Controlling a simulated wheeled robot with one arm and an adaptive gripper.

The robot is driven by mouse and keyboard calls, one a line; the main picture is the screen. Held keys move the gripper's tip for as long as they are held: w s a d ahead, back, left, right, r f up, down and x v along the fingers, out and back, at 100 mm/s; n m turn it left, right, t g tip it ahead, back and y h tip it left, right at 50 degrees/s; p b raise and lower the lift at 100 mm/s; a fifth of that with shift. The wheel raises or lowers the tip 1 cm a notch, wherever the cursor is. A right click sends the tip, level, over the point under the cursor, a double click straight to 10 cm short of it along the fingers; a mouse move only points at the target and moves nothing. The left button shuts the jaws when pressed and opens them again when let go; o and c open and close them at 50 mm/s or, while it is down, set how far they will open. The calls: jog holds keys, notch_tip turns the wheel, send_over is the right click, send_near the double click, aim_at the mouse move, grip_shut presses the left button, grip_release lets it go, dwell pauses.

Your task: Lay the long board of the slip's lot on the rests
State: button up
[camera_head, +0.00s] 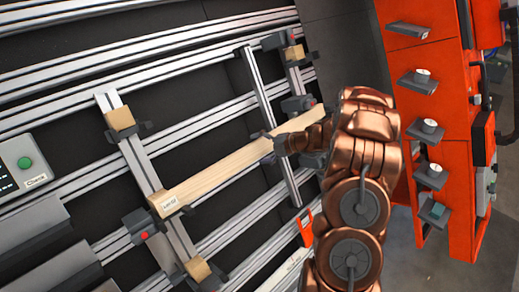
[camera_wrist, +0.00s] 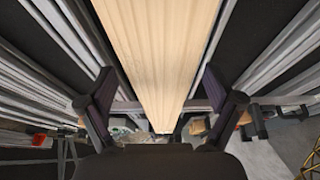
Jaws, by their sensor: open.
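A long pale wooden board (camera_head: 220,175) lies slantwise over the rail frame, with a small printed label on its near left end. That end is over the left cross rail (camera_head: 142,160); its far right end is partly hidden behind my arm. My gripper (camera_head: 280,143) is at the board's right half. In the wrist view the board (camera_wrist: 158,50) runs between the two spread fingers of my gripper (camera_wrist: 160,105), with gaps at both sides. I cannot tell whether the board bears fully on the rests. The slip is not clearly seen.
Short wooden blocks (camera_head: 121,119) sit on the cross rails, another at the lower left (camera_head: 197,269). Dark clamps with red parts (camera_head: 138,226) stand beside them. A panel with a green button (camera_head: 24,162) is at left. An orange post (camera_head: 440,100) with small shelves stands right.

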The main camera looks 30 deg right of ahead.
jog(key=v, duration=1.2)
jog(key=shift+f, duration=0.1)
dwell(0.4)
jog(key=s+a+r+n+g+y, duration=0.15)
jog(key=s+a+n+g, duration=0.25)
jog(key=a+n, duration=0.6)
jog(key=s+a+r+n+g+h, duration=0.1)
jog(key=s+a+r+n+g, duration=0.2)
jog(key=a+n, duration=0.7)
jog(key=s+a+n+g+h+b, duration=0.15)
jog(key=s+a+n+g, duration=0.25)
jog(key=s+a+n, duration=0.7)
jog(key=s+d+n+h, duration=0.1)
jog(key=s+n+h, duration=0.5)
jog(key=s+n, duration=1.1)
jog(key=shift+s+d+f+n+g+h, duration=0.25)
jog(key=shift+d+f+n+g+h, duration=0.05)
jog(key=shift+d+g+h, duration=0.1)
